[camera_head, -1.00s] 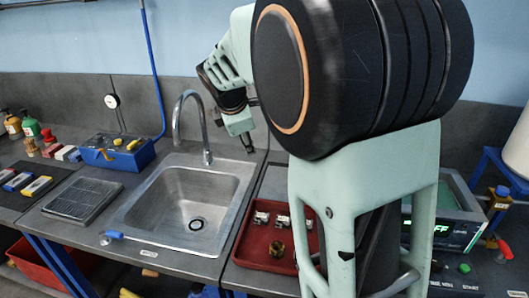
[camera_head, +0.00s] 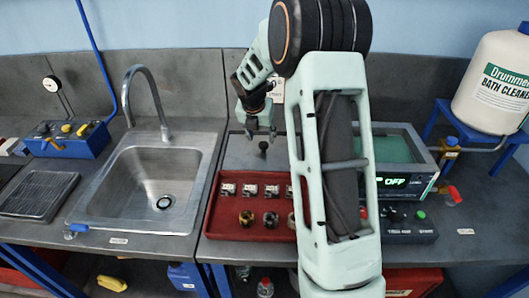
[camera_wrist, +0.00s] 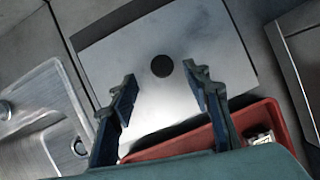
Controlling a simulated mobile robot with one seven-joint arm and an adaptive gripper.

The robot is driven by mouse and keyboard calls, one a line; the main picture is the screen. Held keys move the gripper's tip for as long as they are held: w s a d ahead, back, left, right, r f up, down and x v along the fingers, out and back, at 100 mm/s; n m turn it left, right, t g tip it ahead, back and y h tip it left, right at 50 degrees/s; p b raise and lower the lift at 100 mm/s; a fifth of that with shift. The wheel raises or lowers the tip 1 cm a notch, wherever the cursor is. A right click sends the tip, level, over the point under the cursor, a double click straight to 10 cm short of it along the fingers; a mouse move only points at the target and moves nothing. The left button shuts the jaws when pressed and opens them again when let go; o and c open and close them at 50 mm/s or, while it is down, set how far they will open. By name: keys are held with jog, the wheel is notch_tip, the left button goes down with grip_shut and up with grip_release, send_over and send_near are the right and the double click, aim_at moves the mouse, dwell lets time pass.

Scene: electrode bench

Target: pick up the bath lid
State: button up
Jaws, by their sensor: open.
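The bath lid (camera_head: 240,153) is a flat grey metal plate with a small black knob. It lies on the bench behind the red tray, partly hidden by my arm in the head view. In the wrist view the lid (camera_wrist: 205,42) fills the middle, with its round dark knob (camera_wrist: 162,66) near the centre. My gripper (camera_head: 262,130) is above the lid, pointing down. In the wrist view my gripper (camera_wrist: 160,78) has its two blue-grey fingers wide apart, one on each side below the knob. Nothing is between them.
A red tray (camera_head: 222,226) with several small metal parts sits in front of the lid. A steel sink (camera_head: 128,185) with a tall tap is to the left. The bath unit (camera_head: 418,160), its display reading OFF, and a white cleaner jug (camera_head: 490,75) stand to the right.

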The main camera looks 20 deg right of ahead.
aim_at(264, 143)
jog(key=shift+p+x, duration=0.4)
jog(key=shift+x, duration=2.8)
jog(key=shift+s+d, duration=0.1)
jog(key=shift+d, duration=0.05)
jog(key=shift+c, duration=0.4)
grip_shut()
jog(key=shift+r, duration=0.15)
